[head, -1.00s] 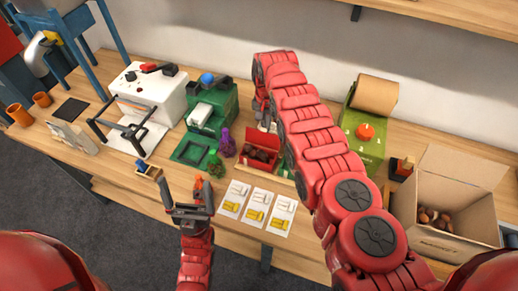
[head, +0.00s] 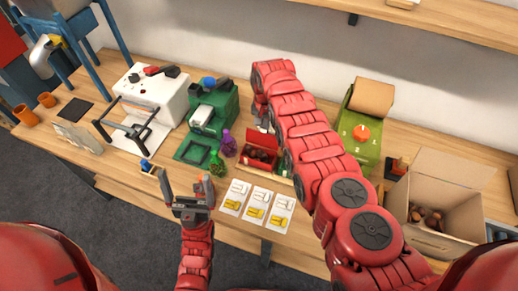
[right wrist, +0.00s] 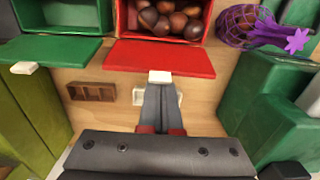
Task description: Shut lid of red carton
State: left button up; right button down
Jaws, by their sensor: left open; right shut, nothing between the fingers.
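The red carton (head: 250,166) stands open on the table with brown chestnuts in it. In the right wrist view the carton (right wrist: 208,22) is at the top, and its red lid (right wrist: 140,58) is folded out flat towards my right gripper. A small white tab sits at the lid's near edge. My right gripper (right wrist: 160,90) is shut and empty, its tips at the tab; I cannot tell whether they touch it. In the head view its fingers are mostly hidden behind my right arm. My left gripper (head: 187,192) is open and empty in front of the table's near edge.
A green carton (right wrist: 58,32) with an open lid stands beside the red one. A purple net bag (right wrist: 245,24) of chestnuts lies on the other side. White cards (head: 256,205) lie in front. A cardboard box (head: 445,177) stands at the right.

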jog(key=shift+s+a+r+p, duration=0.15)
jog(key=shift+s+p, duration=0.45)
jog(key=shift+p, duration=1.2)
jog(key=shift+s+a+p, duration=0.25)
jog(key=shift+s+p, duration=0.6)
jog(key=shift+p, duration=1)
notch_tip(320, 180, up, 4)
jog(key=p, duration=0.3)
jog(key=shift+r, duration=0.2)
notch_tip(320, 180, up, 2)
jog(key=shift+r+p, duration=0.15)
jog(key=shift+p, duration=0.6)
